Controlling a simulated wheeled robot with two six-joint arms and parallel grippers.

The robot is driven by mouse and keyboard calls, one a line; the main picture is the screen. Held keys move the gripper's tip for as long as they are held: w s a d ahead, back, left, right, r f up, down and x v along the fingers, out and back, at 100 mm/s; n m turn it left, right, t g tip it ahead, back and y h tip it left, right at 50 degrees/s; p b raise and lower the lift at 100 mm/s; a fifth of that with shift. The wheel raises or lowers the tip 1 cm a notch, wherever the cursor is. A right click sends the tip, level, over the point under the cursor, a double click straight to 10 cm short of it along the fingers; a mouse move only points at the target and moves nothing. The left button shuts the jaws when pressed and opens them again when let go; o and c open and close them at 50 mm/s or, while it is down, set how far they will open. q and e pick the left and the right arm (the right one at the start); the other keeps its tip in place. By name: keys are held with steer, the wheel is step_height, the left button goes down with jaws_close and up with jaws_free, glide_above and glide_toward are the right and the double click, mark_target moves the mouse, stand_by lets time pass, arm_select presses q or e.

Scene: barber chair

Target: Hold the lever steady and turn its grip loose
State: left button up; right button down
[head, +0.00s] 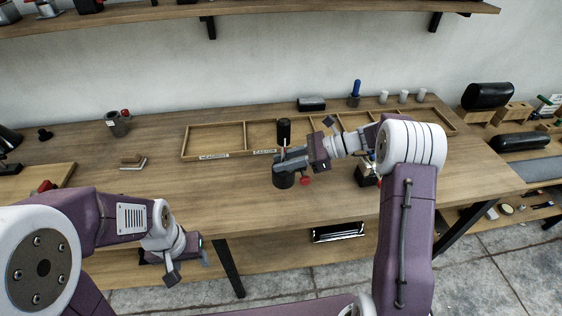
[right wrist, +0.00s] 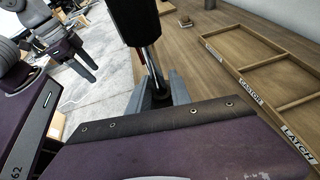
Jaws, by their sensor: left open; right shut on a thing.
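The lever stands upright on the bench, with a black cylindrical grip (head: 284,131) on top and a round black base (head: 283,181) below. A red knob (head: 304,179) sits at the base's right side. My right gripper (head: 279,164) comes from the right and is shut on the lever below the grip. In the right wrist view the grip (right wrist: 135,20) and the chrome rod (right wrist: 153,62) rise from between the fingers (right wrist: 158,98). My left gripper (head: 188,268) is open and empty, low in front of the bench edge, well away from the lever.
A divided wooden tray (head: 213,158) with labels including HEADREST and CASTOR lies behind the lever. A dark cup (head: 117,125) and a small brown block (head: 131,159) stand to the left. A blue-handled tool (head: 355,91) stands behind.

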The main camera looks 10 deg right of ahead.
steer(key=shift+a, duration=0.1)
arm_select(q)
steer(key=shift+f+b, duration=1.9)
arm_select(e)
steer(key=shift+w+a+f, duration=0.95)
steer(key=shift+a+f, duration=0.6)
steer(key=shift+a, duration=0.15)
steer(key=shift+w+a+f, duration=1)
steer(key=shift+a+f, duration=0.6)
steer(key=shift+a, duration=0.1)
steer(key=shift+w+a+f, duration=0.95)
steer(key=shift+a+f, duration=0.6)
steer(key=shift+a, duration=0.15)
arm_select(q)
steer(key=shift+f+b, duration=0.35)
arm_select(e)
steer(key=shift+f, duration=0.6)
arm_select(q)
steer(key=shift+s, duration=0.1)
steer(key=shift+c, duration=0.3)
